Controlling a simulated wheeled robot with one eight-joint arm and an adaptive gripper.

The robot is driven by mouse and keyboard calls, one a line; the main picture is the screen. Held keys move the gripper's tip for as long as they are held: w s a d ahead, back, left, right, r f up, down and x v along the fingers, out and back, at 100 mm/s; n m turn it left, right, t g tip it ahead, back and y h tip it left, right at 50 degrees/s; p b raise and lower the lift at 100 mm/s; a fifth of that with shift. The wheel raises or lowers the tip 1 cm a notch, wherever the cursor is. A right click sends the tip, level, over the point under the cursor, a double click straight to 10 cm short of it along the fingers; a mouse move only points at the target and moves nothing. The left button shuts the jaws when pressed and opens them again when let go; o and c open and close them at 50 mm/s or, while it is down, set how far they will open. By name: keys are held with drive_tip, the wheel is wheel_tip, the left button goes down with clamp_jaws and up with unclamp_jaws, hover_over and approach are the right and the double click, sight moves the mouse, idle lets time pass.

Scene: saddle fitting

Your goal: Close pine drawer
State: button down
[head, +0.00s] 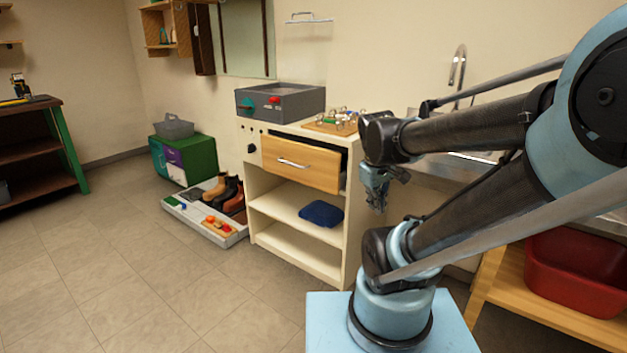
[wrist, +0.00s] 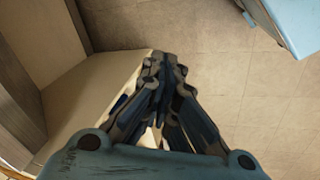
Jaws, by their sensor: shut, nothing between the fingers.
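The pine drawer (head: 299,163) shows in the head view near the top of a cream cabinet (head: 336,239). It has a pale wooden front with a metal bar handle (head: 293,163). It stands partly pulled out, with a dark gap above and behind its front. My gripper (head: 376,204) is to the right of the drawer front in the head view, pointing down, apart from the handle. In the wrist view my gripper (wrist: 158,62) is shut and empty, with the cabinet's cream edge and side behind it. The drawer is not clearly seen there.
A grey box (head: 279,103) and a board with small metal items (head: 337,122) stand on the cabinet. A blue cloth (head: 321,213) lies on a shelf below. A tray with boots (head: 206,213) is on the floor at left. Floor in front is clear.

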drive_tip(key=w+a+r+n+t+h, duration=0.1)
drive_tip(key=w+a+n, duration=0.3)
drive_tip(key=w+n, duration=0.3)
drive_tip(key=w+a+r+n+t+h, duration=0.15)
drive_tip(key=w+a+n, duration=0.25)
drive_tip(key=w, duration=0.6)
drive_tip(key=w+a+f+n+t+h, duration=0.1)
drive_tip(key=w+a+f+n, duration=0.1)
drive_tip(key=w+a+n, duration=0.5)
drive_tip(key=w+a+f+n+t+h, duration=0.1)
drive_tip(key=w+a+f+n, duration=0.25)
drive_tip(key=a, duration=0.55)
approach(319, 181)
drive_tip(key=s+x, duration=0.1)
drive_tip(key=x, duration=0.3)
drive_tip(key=shift+w+d+f+n, duration=0.3)
drive_tip(key=shift+w+n, duration=0.05)
drive_tip(key=shift+w, duration=0.2)
